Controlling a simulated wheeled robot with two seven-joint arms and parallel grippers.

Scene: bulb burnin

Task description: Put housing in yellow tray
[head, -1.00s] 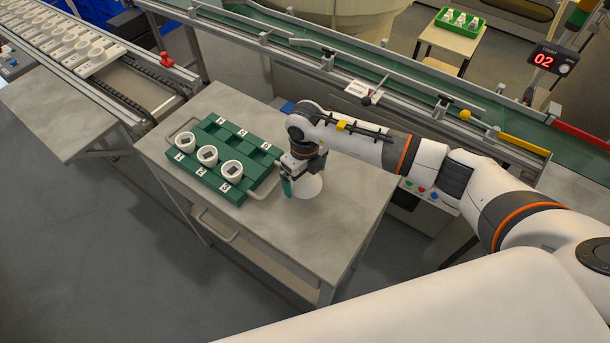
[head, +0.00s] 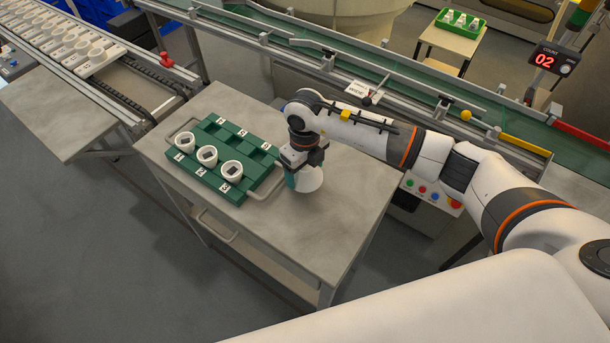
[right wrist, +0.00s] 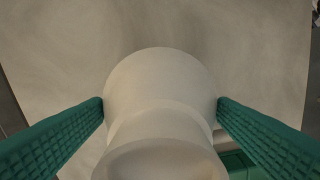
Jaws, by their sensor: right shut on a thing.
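My right gripper (head: 296,180) is shut on a white, flared housing (head: 312,181) beside the right end of a green tray. In the right wrist view the housing (right wrist: 160,85) sits between two green ribbed finger pads (right wrist: 160,115). It appears to be just above the cart top, though the gap is hard to judge. The green tray (head: 207,187) holds three white cup-shaped housings (head: 207,155) in its front row; its back row looks empty. No yellow tray shows in these frames. My left gripper is not in view.
The tray lies on a grey cart (head: 300,235) whose front and right top is clear. A conveyor (head: 420,95) with rails runs behind. A rack of white parts (head: 75,45) stands at the upper left. A small green bin (head: 460,22) sits on a far stool.

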